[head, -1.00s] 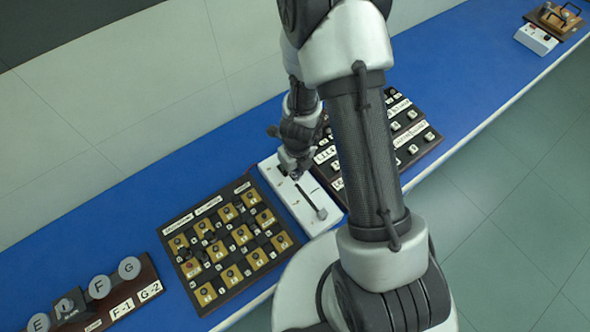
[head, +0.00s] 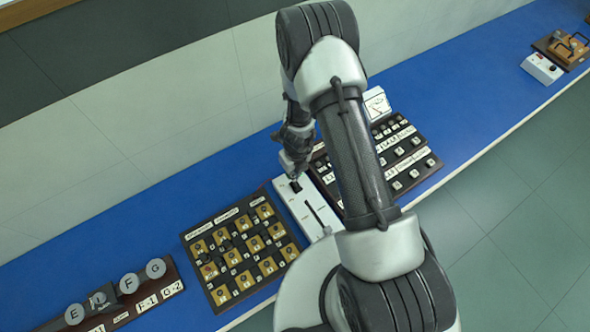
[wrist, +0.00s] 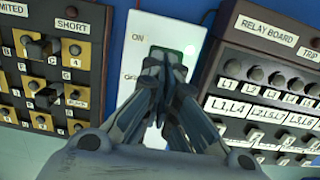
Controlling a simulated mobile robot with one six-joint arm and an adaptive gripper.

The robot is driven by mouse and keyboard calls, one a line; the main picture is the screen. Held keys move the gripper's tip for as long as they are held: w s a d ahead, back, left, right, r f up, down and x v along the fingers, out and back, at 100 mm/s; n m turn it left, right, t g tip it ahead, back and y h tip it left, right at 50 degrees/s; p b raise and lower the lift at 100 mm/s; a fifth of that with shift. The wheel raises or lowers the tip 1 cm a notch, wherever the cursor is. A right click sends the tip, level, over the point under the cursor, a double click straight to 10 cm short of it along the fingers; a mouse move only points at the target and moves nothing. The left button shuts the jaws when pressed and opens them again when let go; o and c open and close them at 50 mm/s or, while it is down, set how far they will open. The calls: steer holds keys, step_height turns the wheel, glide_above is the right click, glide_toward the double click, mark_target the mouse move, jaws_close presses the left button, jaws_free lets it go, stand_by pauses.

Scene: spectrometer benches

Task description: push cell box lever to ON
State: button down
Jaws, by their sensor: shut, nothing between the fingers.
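A white box (head: 308,217) lies on the blue bench, with a long dark slot and a small dark piece (head: 295,187) near its far end. In the wrist view the box (wrist: 142,62) carries an "ON" label beside a dark green recess (wrist: 174,52); a second label below is only partly readable. My gripper (head: 294,172) is over the far end of the box. In the wrist view my gripper (wrist: 166,68) is shut and empty, its fingertips at the lower edge of the recess. The fingers hide what lies below, so the lever's position and any contact are unclear.
A dark panel with yellow squares and knobs (head: 240,250) stands close on the left. The relay board (wrist: 270,75) stands close on the right. A white meter (head: 376,103) lies behind it. Clear blue bench (head: 455,95) stretches to the right.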

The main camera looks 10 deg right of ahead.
steer(key=shift+w+a+p, duration=0.1)
steer(key=shift+w+p, duration=0.1)
steer(key=shift+p, duration=0.1)
stand_by(0.5)
step_height(320, 180, up, 7)
steer(key=shift+s+r, duration=0.2)
steer(key=shift+s, duration=0.15)
stand_by(0.4)
stand_by(0.5)
